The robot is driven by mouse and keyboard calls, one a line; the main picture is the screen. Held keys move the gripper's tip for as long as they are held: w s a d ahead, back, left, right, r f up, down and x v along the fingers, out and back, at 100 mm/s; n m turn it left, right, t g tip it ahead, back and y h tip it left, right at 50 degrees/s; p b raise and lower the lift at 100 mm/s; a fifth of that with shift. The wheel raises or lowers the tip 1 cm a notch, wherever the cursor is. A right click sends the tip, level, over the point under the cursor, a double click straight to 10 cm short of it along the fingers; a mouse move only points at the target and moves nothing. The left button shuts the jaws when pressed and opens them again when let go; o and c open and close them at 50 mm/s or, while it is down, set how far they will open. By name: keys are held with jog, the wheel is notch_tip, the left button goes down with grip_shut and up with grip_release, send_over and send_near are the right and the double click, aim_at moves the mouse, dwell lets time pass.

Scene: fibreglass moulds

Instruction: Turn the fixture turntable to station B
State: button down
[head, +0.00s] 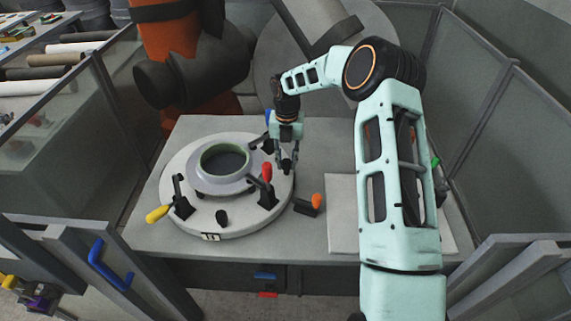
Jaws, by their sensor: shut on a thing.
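The fixture turntable (238,223) is a round pale disc on the grey table, with a grey ring-shaped mould (224,163) at its middle. Toggle clamps stand around the mould, with a yellow handle (157,214), a red handle (266,172) and a blue handle partly behind my wrist. A black knob (222,217) and a small white label (211,237) are at the front; the label is too small to read. My gripper (287,166) points down at the disc's right rim, shut on a small dark part there, mostly hidden by the fingers. A black lever with an orange end (316,201) sits just right of the disc.
A pale flat board (343,240) lies on the table's right, partly behind my arm. A large orange and dark robot arm (190,60) stands behind the table. Mesh fence panels flank both sides; a gate with a blue handle (108,265) is at front left.

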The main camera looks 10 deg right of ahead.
jog(key=shift+w, duration=0.35)
dwell(0.3)
jog(key=c, duration=1.7)
grip_release()
jog(key=shift+o, duration=0.2)
notch_tip(320, 180, up, 12)
jog(key=shift+s, duration=0.1)
